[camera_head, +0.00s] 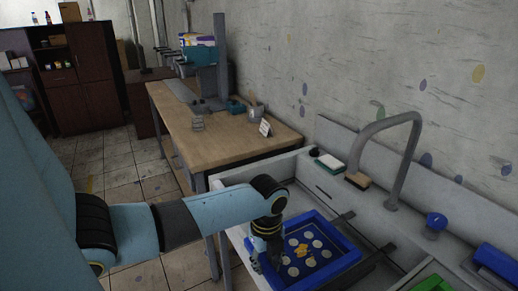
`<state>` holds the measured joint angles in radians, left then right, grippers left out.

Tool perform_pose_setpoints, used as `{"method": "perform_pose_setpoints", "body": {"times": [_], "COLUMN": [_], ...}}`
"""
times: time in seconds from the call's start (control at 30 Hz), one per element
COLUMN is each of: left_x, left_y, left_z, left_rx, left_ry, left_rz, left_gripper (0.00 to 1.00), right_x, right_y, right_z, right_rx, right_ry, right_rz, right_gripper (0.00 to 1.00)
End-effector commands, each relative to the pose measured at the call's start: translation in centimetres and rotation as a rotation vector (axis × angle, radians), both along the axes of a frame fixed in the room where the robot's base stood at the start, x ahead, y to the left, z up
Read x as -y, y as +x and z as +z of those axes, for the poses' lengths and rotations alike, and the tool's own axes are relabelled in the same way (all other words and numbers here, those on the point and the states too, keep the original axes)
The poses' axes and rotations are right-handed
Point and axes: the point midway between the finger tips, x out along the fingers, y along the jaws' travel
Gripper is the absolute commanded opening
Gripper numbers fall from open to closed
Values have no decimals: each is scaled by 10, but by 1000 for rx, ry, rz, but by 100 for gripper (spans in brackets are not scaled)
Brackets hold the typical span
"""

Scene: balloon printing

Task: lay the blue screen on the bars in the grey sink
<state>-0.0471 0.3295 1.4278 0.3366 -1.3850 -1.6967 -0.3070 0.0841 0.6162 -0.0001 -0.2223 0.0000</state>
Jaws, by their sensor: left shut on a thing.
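The blue screen (320,257), a blue frame around a dark panel with several pale round prints and a yellow one in the middle, is in the grey sink (238,181) at the lower middle. My left gripper (264,255) points down and is shut on the left side of the screen's frame. The bars (376,262) show as dark rails to the right of the screen; the screen hides the rest. I cannot tell whether the screen rests on the bars or hangs just above them. My right gripper is out of view.
A grey tap (396,165) arches over the back of the sink. A brush (357,180) and a green-and-white sponge (328,161) lie on the rim. A blue knob (436,222) and a green tray (432,284) are at the right. A wooden table (220,144) stands behind.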

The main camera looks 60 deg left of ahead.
Motion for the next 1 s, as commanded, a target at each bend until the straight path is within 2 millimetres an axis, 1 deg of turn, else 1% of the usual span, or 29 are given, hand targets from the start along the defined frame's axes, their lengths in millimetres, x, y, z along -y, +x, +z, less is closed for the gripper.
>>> {"method": "perform_pose_setpoints", "body": {"times": [0.03,0.3,0.73,1.0], "left_x": [0,2,6,8], "left_y": [7,37,84,113], "left_z": [-4,-6,-10,-12], "left_rx": [4,5,5,4], "left_ry": [0,2,1,2], "left_rz": [0,0,0,0], "left_gripper": [0,0,0,0], "right_x": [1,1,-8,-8], "right_y": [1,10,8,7], "right_z": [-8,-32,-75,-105], "right_rx": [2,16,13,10], "right_ry": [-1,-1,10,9], "right_rz": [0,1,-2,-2], "right_gripper": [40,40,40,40]}}
